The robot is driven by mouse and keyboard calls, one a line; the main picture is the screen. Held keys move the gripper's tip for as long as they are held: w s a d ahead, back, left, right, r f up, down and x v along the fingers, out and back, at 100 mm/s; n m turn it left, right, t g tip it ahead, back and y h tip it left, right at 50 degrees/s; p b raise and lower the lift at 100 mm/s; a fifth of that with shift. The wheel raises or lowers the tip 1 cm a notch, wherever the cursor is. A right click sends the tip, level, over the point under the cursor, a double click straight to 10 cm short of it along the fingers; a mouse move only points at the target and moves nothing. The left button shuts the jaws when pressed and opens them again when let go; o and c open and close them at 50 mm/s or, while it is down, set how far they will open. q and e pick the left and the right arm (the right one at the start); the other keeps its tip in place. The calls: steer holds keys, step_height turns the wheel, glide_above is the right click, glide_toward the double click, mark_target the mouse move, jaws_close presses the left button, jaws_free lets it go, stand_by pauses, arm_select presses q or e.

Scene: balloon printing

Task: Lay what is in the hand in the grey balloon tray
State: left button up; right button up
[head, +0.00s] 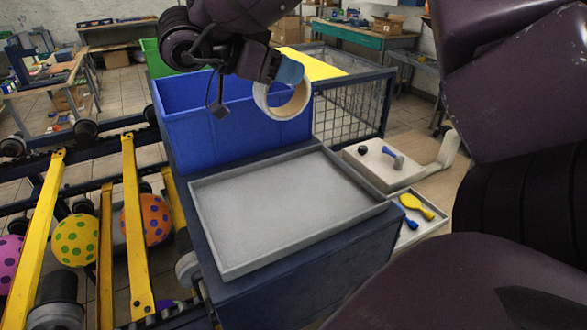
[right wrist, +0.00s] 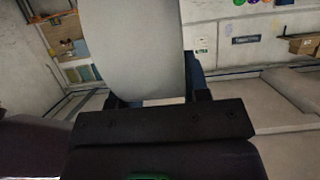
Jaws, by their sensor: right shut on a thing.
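My right gripper (head: 284,76) is shut on a pale cream tape roll (head: 266,103) and holds it up in front of the blue bin. In the right wrist view the roll (right wrist: 140,50) shows large and grey between the fingers. A wide grey tray (head: 280,205) lies empty on the dark blue stand, below and nearer than the roll. A smaller light grey tray (head: 406,238) to its right holds a yellow balloon (head: 417,206) and a blue balloon (head: 411,223), both flat. My left gripper is not in view.
The blue bin (head: 235,125) stands directly behind the wide tray, with a wire-mesh cage (head: 350,110) to its right. A pale board (head: 390,172) bears small parts. Yellow rails (head: 137,240) and dotted balloons (head: 76,240) are at left. My purple arm links cover the right side.

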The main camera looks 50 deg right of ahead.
steer(key=shift+s+f, duration=0.1)
steer(key=shift+f, duration=0.3)
step_height(320, 180, down, 19)
steer(key=shift+f, duration=0.15)
stand_by(0.5)
steer(key=shift+f, duration=0.1)
steer(key=o, duration=0.9)
steer(key=shift+o, duration=0.2)
steer(key=shift+a+r, duration=0.1)
steer(key=shift+r, duration=0.1)
arm_select(q)
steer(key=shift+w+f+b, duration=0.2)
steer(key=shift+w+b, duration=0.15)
steer(key=shift+b, duration=0.35)
arm_select(e)
steer(key=v, duration=1.2)
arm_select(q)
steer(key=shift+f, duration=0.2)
arm_select(e)
steer(key=shift+f, duration=0.1)
